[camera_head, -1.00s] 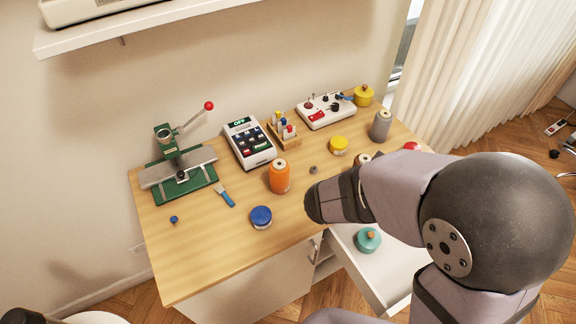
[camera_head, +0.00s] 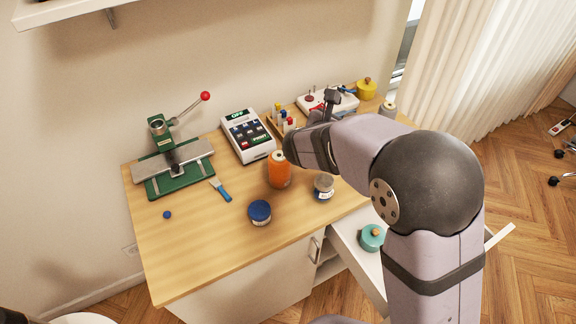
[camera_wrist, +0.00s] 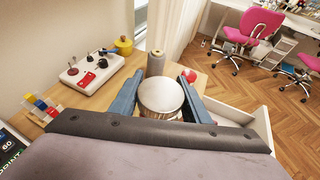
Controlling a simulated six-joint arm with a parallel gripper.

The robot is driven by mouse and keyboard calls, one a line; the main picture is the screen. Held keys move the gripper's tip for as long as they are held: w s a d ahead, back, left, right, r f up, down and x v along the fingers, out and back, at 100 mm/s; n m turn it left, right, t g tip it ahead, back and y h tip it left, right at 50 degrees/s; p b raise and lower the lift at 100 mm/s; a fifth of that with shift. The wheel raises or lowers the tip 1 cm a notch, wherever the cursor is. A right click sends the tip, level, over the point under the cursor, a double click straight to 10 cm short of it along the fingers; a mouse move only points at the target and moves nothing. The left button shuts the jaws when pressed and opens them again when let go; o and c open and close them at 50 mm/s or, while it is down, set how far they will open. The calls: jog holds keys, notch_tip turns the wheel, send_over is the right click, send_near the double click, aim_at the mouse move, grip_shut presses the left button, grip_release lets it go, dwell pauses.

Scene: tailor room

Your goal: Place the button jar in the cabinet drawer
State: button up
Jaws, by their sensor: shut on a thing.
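In the wrist view, my gripper (camera_wrist: 160,83) has its two blue-grey fingers on either side of a jar with a pale round lid (camera_wrist: 161,96), seemingly the button jar. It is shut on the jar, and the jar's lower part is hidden. In the head view, my arm hides the fingers and the held jar. The cabinet drawer (camera_head: 346,243) is open at the right front of the table, with a teal lidded pot (camera_head: 372,238) inside. The drawer's white wall also shows in the wrist view (camera_wrist: 262,125), right of my gripper.
A grey-lidded jar (camera_head: 323,187), an orange spool (camera_head: 279,171) and a blue-lidded jar (camera_head: 260,212) stand on the table. A grey spool (camera_wrist: 156,63) stands just beyond the held jar, with a red object (camera_wrist: 189,75) beside it. The front left tabletop is mostly clear.

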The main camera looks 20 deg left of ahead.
jog(key=w+a+r+n+t+y+b, duration=0.1)
jog(key=w+a+r+n+y+b, duration=0.2)
jog(key=w+a, duration=0.35)
jog(key=w+a+r+n+y+b, duration=0.2)
jog(key=w+a+n+y, duration=0.15)
jog(key=w+a, duration=0.35)
notch_tip(320, 180, down, 11)
jog(key=d, duration=0.1)
jog(key=shift+w+d+y, duration=0.15)
jog(key=shift+w+y, duration=0.1)
jog(key=shift+y, duration=0.1)
jog(key=shift+f+b, duration=0.5)
jog(key=shift+f, duration=4.4)
jog(key=shift+c, duration=0.2)
jog(key=shift+f, duration=0.15)
jog(key=o, duration=0.9)
jog(key=shift+r, duration=0.2)
